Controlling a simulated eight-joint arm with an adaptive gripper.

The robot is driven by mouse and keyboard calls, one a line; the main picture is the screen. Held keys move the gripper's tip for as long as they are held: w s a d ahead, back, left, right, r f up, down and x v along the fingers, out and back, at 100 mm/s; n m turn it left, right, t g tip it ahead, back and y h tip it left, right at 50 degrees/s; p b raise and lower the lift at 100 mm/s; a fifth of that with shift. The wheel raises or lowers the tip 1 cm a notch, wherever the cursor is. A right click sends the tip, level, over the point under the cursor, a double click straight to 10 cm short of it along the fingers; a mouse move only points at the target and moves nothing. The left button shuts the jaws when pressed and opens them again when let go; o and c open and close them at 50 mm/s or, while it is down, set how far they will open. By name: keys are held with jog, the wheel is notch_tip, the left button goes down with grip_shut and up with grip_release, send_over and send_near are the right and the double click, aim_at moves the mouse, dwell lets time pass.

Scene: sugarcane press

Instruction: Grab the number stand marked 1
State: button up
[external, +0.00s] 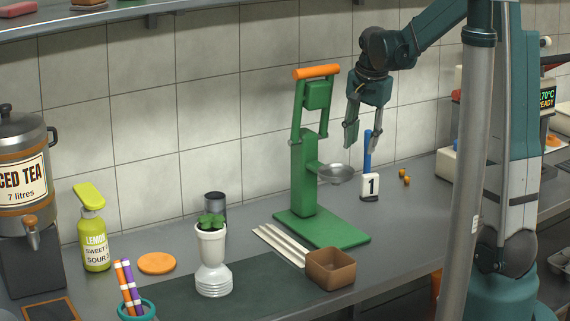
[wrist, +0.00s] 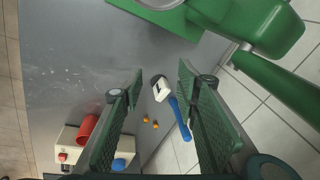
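The number stand marked 1 (external: 370,187) is a small white block with a black base and a black "1", upright on the grey counter right of the green press. A blue upright handle (external: 367,150) rises behind the block. My gripper (external: 363,144) is open and empty, pointing down just above the stand, its fingers near the height of the handle's top. In the wrist view the stand (wrist: 160,91) and its blue handle (wrist: 181,120) show between my two open fingers (wrist: 158,85). I cannot tell whether a finger touches the handle.
The green press (external: 316,160) with a metal bowl (external: 336,174) stands close left of the stand. Small orange balls (external: 404,177) lie to its right. A brown box (external: 331,268) and pale sticks (external: 281,243) lie in front of the press. The tiled wall is behind.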

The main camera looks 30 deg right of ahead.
jog(key=w+d+f+m+g+p, duration=0.1)
jog(key=w+d+f+m+p, duration=0.1)
jog(key=w+d+f+m, duration=0.25)
jog(key=m+g+p, duration=0.1)
jog(key=m+p, duration=0.2)
send_over(366, 183)
jog(key=w, duration=0.1)
jog(key=shift+n+y, duration=0.25)
jog(key=shift+y, duration=0.05)
notch_tip(366, 183, down, 6)
jog(key=shift+d+f, duration=0.1)
jog(key=shift+f, duration=0.15)
jog(key=shift+w+d+f+g, duration=0.2)
jog(key=shift+d+f+g, duration=0.1)
jog(key=shift+f, duration=0.15)
jog(key=shift+f, duration=0.1)
jog(key=shift+f, duration=1.2)
jog(key=shift+f, duration=0.1)
jog(key=shift+s+f, duration=0.2)
jog(key=shift+f, duration=2.3)
